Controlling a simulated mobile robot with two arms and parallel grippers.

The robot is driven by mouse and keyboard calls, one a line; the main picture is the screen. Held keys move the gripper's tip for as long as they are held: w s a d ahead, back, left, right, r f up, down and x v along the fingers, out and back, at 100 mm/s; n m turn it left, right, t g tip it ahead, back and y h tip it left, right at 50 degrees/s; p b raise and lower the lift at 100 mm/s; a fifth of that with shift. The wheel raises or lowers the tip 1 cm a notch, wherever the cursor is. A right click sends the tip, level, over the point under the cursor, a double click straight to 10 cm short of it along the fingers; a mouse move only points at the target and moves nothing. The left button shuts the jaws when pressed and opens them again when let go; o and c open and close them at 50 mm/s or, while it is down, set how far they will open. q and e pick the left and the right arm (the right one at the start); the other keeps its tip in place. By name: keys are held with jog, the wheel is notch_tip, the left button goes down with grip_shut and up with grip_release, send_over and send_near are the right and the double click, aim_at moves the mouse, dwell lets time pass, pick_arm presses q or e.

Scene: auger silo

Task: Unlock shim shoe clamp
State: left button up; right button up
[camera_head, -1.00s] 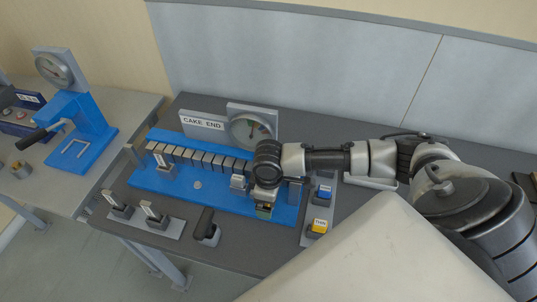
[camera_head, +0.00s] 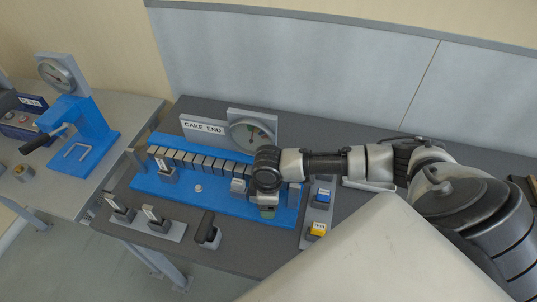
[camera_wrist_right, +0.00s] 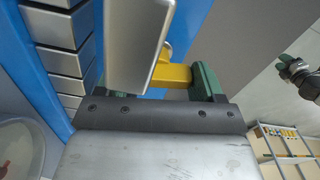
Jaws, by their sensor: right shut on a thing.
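A blue bed (camera_head: 181,187) on the dark bench carries a row of grey plates (camera_head: 205,162). My right gripper (camera_head: 268,211) is low over the bed's right end, beside a small grey block (camera_head: 238,186). In the right wrist view my right gripper (camera_wrist_right: 155,88) has green fingers, shut on a yellow piece (camera_wrist_right: 178,74), which looks like the clamp's handle. A grey metal bar (camera_wrist_right: 138,42) hides part of it. Whether the clamp is locked cannot be told. My left gripper is not in view.
A gauge (camera_head: 251,131) and a CAKE END sign (camera_head: 203,126) stand behind the bed. Blue (camera_head: 323,195) and yellow (camera_head: 317,230) labelled blocks are to its right. A black-handled lever (camera_head: 207,228) and small switches (camera_head: 152,215) stand in front.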

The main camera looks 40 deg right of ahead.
jog(key=n+p, duration=0.1)
jog(key=n, duration=0.1)
jog(key=shift+r+n+p, duration=0.2)
jog(key=shift+n+p, duration=0.15)
jog(key=shift+n, duration=0.05)
jog(key=n+p, duration=0.1)
jog(key=n, duration=0.2)
jog(key=shift+w+n, duration=0.1)
jog(key=shift+n, duration=0.2)
jog(key=n+p, duration=0.1)
jog(key=n, duration=0.2)
jog(key=shift+f+n+p, duration=0.1)
jog(key=shift+n+p, duration=0.3)
jog(key=shift+n, duration=1.2)
jog(key=o, duration=0.9)
jog(key=shift+o, duration=0.2)
notch_tip(320, 180, up, 11)
jog(key=b, duration=0.2)
